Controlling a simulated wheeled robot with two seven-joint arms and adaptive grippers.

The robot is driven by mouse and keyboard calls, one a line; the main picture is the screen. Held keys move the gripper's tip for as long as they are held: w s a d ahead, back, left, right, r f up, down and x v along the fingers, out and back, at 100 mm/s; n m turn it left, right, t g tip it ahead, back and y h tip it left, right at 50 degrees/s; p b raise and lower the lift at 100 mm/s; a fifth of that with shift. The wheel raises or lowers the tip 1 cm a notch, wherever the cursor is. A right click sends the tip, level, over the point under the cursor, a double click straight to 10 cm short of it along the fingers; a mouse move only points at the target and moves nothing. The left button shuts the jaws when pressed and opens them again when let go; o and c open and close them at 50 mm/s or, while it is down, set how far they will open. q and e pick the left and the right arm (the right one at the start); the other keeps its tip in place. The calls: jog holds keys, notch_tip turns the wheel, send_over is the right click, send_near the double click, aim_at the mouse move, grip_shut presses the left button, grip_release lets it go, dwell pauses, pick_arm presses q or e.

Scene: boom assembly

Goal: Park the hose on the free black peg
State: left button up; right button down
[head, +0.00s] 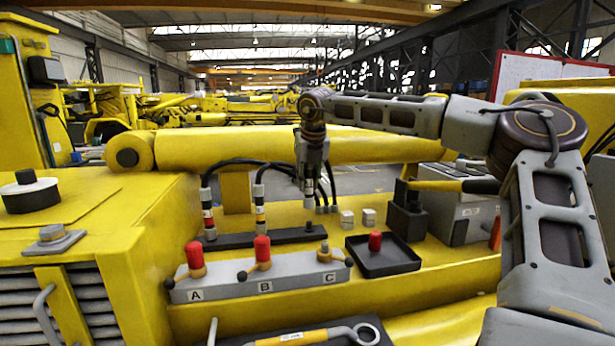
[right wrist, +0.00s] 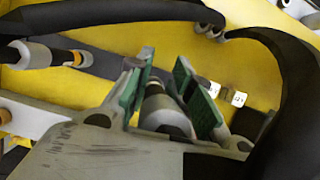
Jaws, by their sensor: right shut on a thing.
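My right gripper (head: 311,172) points down above the black rail (head: 280,237) and is shut on the end of a black hose. In the right wrist view its green-padded fingers (right wrist: 166,88) sit either side of the grey hose fitting (right wrist: 157,103). The fitting's lower end shows below the fingers in the head view (head: 309,187). The free black peg (head: 309,227) is a small stub at the rail's right end, below the held fitting, with a gap between them. Two other hose ends (head: 208,214) (head: 260,209) stand upright on the rail further left. My left gripper is not in view.
A grey block (head: 210,288) marked A, B, C lies in front of the rail; A and B carry red caps. A black tray (head: 395,264) with a red cap stands right. Two small pale cubes (head: 369,217) and a black holder (head: 405,217) stand beyond it.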

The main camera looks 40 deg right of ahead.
aim_at(307, 190)
jog(key=shift+f, duration=1.75)
jog(key=shift+f+b, duration=1.35)
jog(key=shift+f, duration=0.2)
dwell(1.4)
jog(key=c, duration=1.2)
grip_release()
jog(key=shift+v, duration=6)
jog(key=shift+a+f, duration=0.1)
jog(key=shift+a, duration=0.05)
